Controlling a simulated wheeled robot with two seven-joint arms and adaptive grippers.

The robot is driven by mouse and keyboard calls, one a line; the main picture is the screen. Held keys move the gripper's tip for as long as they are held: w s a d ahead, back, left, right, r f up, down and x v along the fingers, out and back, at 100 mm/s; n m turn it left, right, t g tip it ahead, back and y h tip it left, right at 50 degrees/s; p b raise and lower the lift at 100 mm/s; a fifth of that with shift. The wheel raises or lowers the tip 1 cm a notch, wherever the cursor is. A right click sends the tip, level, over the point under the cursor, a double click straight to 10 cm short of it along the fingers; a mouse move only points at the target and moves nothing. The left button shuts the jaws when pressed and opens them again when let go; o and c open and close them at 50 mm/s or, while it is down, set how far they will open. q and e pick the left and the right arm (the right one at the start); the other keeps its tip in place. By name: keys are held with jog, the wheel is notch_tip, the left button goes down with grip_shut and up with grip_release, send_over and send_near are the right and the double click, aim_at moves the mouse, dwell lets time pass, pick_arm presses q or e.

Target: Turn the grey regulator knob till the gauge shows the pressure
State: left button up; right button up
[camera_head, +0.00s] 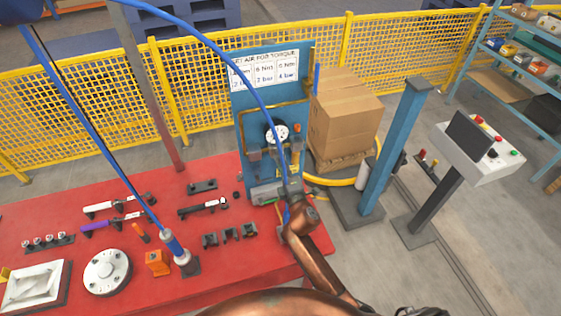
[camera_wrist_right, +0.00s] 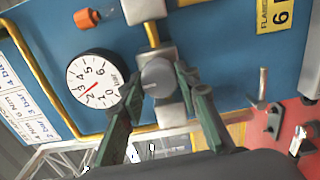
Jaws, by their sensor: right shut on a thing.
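The grey regulator knob (camera_wrist_right: 157,76) sits on a silver regulator body on the blue panel (camera_head: 262,92). My right gripper (camera_wrist_right: 160,80) is shut on the knob, one finger on each side. In the head view my right gripper (camera_head: 288,188) is at the lower part of the panel and the knob cannot be made out. The round white gauge (camera_wrist_right: 95,80) is left of the knob in the wrist view, its red needle pointing at about 2 to 3 bar. The gauge also shows in the head view (camera_head: 277,133), too small to read. My left gripper is not in view.
A pressure sign (camera_head: 268,72) tops the panel. The red table (camera_head: 60,215) holds wrenches, fixtures and a blue-handled tool (camera_head: 176,247) on a hose. A cardboard box (camera_head: 343,115), a blue post (camera_head: 393,145) and a control box (camera_head: 485,150) stand right of the panel.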

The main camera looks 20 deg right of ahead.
dwell(0.3)
jog(key=o, duration=1.2)
jog(key=shift+c, duration=0.2)
jog(key=shift+s, duration=0.1)
jog(key=s, duration=1.1)
jog(key=shift+s+d, duration=0.2)
jog(key=shift+s, duration=0.2)
